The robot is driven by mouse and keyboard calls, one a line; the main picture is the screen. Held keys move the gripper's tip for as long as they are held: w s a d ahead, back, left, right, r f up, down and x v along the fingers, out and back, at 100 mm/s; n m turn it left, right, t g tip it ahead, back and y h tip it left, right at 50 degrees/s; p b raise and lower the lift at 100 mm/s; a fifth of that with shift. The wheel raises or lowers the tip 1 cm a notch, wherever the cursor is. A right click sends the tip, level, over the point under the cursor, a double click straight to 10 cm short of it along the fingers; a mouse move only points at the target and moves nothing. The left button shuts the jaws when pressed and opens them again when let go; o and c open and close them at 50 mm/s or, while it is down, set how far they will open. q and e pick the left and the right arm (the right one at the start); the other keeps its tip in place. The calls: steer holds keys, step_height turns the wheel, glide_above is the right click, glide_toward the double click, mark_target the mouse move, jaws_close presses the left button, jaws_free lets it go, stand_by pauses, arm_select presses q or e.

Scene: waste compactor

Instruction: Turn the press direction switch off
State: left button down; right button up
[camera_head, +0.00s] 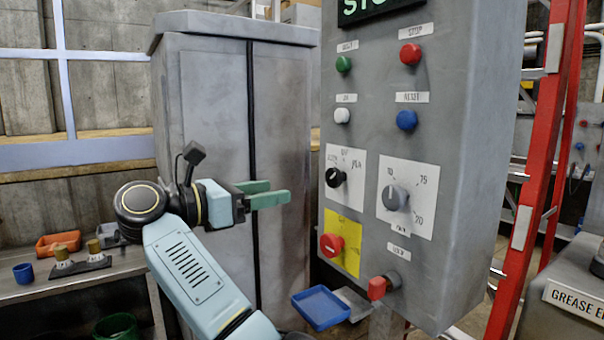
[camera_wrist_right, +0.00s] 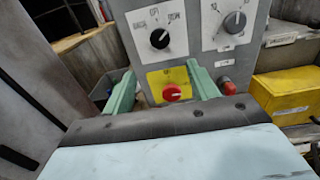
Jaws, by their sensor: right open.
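A black rotary knob (camera_head: 335,177) sits on a white label plate on the grey control panel; it looks like the press direction switch, but its lettering is hard to read. In the right wrist view the knob (camera_wrist_right: 160,39) has a pale pointer mark that seems to lean to the upper right. My right gripper (camera_head: 280,193) is left of the panel, apart from the knob and slightly lower. Its green fingers are open and empty. In the right wrist view the gripper (camera_wrist_right: 161,70) has its fingers apart below the knob. My left gripper is out of view.
A red rotary knob (camera_head: 331,244) on a yellow plate lies just below the black knob. A grey dial (camera_head: 395,197) is to its right, and a red-handled lock (camera_head: 378,287) is lower. A blue tray (camera_head: 320,308) stands below the panel. A red ladder (camera_head: 535,170) is at right.

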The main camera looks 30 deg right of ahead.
mark_target(330, 179)
steer(key=d, duration=0.9)
steer(key=w+d, duration=0.1)
steer(key=d, duration=0.3)
steer(key=shift+d+r, duration=0.15)
steer(key=shift+r, duration=0.05)
steer(key=c, duration=1)
